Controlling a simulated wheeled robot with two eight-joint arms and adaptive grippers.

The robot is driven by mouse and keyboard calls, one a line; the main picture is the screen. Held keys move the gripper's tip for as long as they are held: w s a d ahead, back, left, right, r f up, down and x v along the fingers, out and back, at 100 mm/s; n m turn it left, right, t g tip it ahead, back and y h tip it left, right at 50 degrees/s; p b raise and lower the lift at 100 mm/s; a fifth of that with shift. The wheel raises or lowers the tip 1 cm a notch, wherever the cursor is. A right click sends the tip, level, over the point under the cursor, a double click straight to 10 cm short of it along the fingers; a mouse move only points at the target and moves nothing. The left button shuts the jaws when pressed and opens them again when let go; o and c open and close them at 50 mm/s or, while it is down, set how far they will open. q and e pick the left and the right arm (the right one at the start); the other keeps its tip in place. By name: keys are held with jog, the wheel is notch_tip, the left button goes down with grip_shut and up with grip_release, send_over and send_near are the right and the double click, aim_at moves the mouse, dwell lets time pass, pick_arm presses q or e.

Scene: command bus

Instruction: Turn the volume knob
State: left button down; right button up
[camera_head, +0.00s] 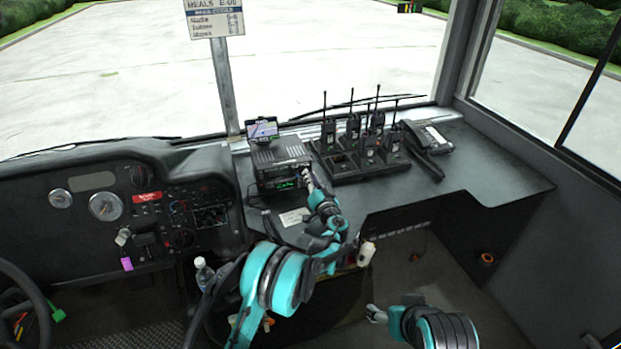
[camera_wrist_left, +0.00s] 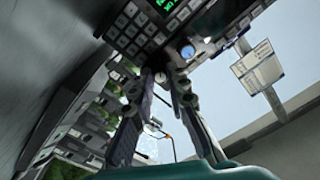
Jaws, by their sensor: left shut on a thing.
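The radio unit (camera_head: 280,152) stands on the dashboard shelf, with a green lit display (camera_head: 286,184) on its front. My left gripper (camera_head: 306,172) is at the right end of the radio's front. In the left wrist view, my left gripper (camera_wrist_left: 161,74) has its fingers closed around a small round knob (camera_wrist_left: 160,77), which I take as the volume knob. The fingers partly cover it. Another round knob (camera_wrist_left: 187,52) with a blue face sits close by on the panel, beside the keypad (camera_wrist_left: 130,30). My right gripper (camera_head: 376,314) is low over the floor, away from the radio; its fingers are too small to read.
A charging rack (camera_head: 350,172) with several handheld radios and a desk phone (camera_head: 428,137) stand right of the radio. A small screen (camera_head: 262,129) is behind it. A bottle (camera_head: 204,273) and the steering wheel (camera_head: 38,312) are at left. The shelf's right end is clear.

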dwell(0.3)
pick_arm(q)
jog(key=c, duration=1.5)
grip_release()
jog(key=v, duration=1.2)
jog(key=shift+f, duration=0.1)
